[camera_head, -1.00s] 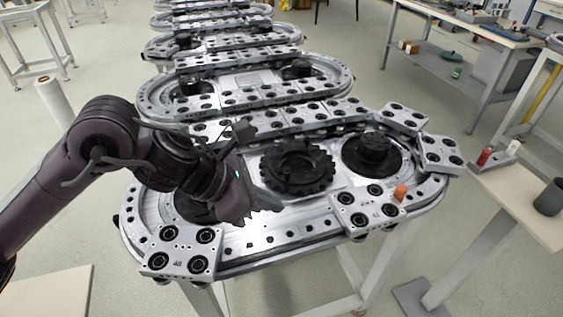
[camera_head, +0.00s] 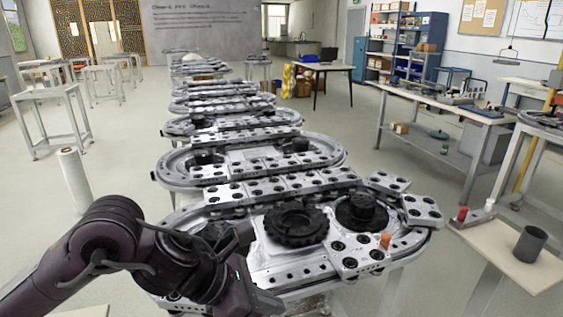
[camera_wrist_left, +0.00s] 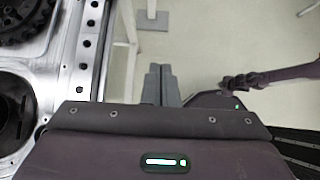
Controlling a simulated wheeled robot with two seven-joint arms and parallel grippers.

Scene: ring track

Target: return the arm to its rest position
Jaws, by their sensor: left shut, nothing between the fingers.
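My left arm comes in from the left in the head view, bent over the near left end of the ring track (camera_head: 290,281). My left gripper (camera_head: 268,303) is low over the track's near edge, partly cut off by the bottom of the picture. In the left wrist view its two fingers (camera_wrist_left: 160,84) lie together with nothing between them, beside the track's edge (camera_wrist_left: 88,50) and over the floor. My right gripper is not clearly shown in either view; a dark arm link of mine shows at the right of the wrist view.
An orange piece (camera_head: 385,240) sits on the track's right side. A side table (camera_head: 505,262) with a dark cup (camera_head: 529,244) and a red piece (camera_head: 462,213) stands at the right. A white roll (camera_head: 74,180) stands at the left. Floor between is open.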

